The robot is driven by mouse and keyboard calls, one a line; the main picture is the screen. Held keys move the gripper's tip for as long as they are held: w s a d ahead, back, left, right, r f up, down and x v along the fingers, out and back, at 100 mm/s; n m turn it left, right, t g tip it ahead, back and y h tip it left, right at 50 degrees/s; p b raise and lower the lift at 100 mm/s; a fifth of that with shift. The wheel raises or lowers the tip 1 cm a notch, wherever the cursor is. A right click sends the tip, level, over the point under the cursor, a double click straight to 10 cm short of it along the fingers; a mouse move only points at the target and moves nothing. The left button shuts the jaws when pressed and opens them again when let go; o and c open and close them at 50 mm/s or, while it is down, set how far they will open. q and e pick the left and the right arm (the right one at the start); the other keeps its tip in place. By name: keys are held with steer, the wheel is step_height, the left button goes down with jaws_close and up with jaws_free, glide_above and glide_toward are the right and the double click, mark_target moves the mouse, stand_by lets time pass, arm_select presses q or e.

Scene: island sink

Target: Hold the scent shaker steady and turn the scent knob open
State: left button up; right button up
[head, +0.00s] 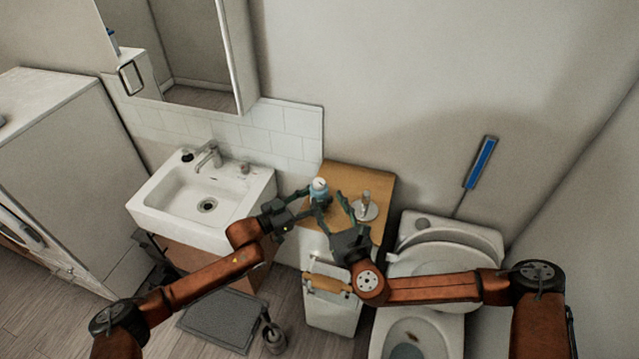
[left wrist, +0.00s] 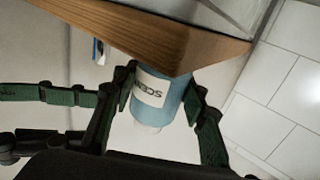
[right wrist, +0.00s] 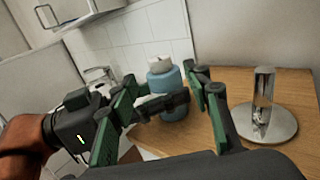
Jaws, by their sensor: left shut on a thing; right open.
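The scent shaker is a blue bottle with a white label (head: 318,197), standing on the wooden counter near its left edge. Its white top knob (head: 319,184) shows in the head view and also in the right wrist view (right wrist: 160,63). In the left wrist view the shaker (left wrist: 172,98) appears upside down with "SCEN" lettering, between the fingers. My left gripper (head: 309,202) is shut on the shaker's body from the left. My right gripper (right wrist: 165,90) is open on the near right side of the shaker, its fingers apart and not closed on the knob.
A metal holder with a round base (right wrist: 265,120) stands on the wooden counter (head: 345,172) to the right of the shaker. The white sink (head: 155,203) is at left, the toilet (head: 450,232) at right. A white bin (head: 332,312) stands below the counter front.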

mark_target(323, 187)
steer(key=x, duration=0.8)
steer(key=shift+w+a, duration=0.1)
steer(key=shift+w, duration=0.15)
steer(key=shift+c, duration=0.4)
steer(key=c, duration=1.1)
steer(key=shift+n+g+y, duration=0.8)
steer(key=shift+n+y, duration=0.4)
steer(key=shift+y, duration=0.5)
steer(key=shift+s+a+r+n+g+y, duration=0.1)
steer(key=shift+a+r+n+g+y, duration=0.1)
steer(key=shift+n+g+y, duration=0.25)
steer(key=shift+s+a+r+n+g+y, duration=0.15)
steer(key=shift+a+n+g+y, duration=0.15)
steer(key=shift+y, duration=0.25)
steer(key=shift+w+d+f+n+g+y, duration=0.15)
steer(key=shift+d+f+n+g+y, duration=0.1)
steer(key=shift+n+g+y, duration=0.1)
